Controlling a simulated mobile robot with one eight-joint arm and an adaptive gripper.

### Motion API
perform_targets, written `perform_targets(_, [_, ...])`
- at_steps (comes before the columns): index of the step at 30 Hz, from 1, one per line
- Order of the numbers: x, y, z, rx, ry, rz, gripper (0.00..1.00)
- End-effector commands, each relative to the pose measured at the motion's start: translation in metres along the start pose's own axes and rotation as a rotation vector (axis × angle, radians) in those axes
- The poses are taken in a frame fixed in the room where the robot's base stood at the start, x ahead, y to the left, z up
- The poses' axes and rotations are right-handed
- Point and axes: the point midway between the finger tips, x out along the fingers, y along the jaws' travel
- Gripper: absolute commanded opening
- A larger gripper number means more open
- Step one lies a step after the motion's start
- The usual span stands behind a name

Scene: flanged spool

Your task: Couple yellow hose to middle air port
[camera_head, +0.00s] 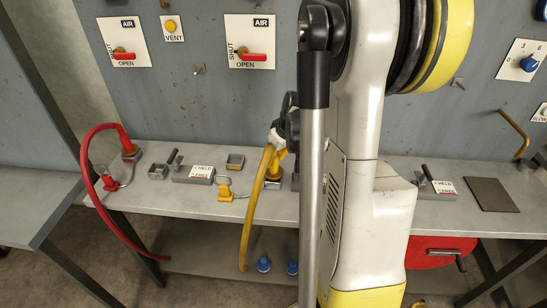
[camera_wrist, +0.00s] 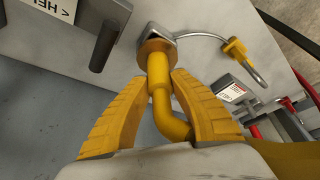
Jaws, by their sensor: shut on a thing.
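The yellow hose (camera_head: 250,225) rises from below the bench to my gripper (camera_head: 281,132) and hangs over the front edge. In the wrist view, my gripper (camera_wrist: 160,78) is shut on the yellow hose's end (camera_wrist: 158,92), one finger on each side. The hose end meets a round yellow flange on the middle port (camera_wrist: 156,50), which sits on a grey block; I cannot tell whether it is fully seated. The middle port (camera_head: 274,174) also shows in the head view, below my gripper. A yellow cap with a pin (camera_wrist: 236,52) hangs on a wire from the port.
A red hose (camera_head: 88,160) runs to the left port (camera_head: 130,148). Grey blocks with short black handles (camera_head: 195,173) stand on the bench (camera_head: 160,205). The upright panel (camera_head: 190,100) carries red-handled AIR valves (camera_head: 252,57). My arm hides the bench's middle right.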

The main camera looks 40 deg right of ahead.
Motion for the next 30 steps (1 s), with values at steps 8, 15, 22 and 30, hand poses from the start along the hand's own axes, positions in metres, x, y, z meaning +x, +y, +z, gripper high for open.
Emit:
perform_targets(8, [0.0058,0.0,0.0022,0.0,0.0,0.0,0.0])
perform_targets(15, [0.0056,0.0,0.0022,0.0,0.0,0.0,0.0])
perform_targets(22, [0.0082,0.0,0.0033,0.0,0.0,0.0,0.0])
perform_targets(30, [0.0123,0.0,0.005,0.0,0.0,0.0,0.0])
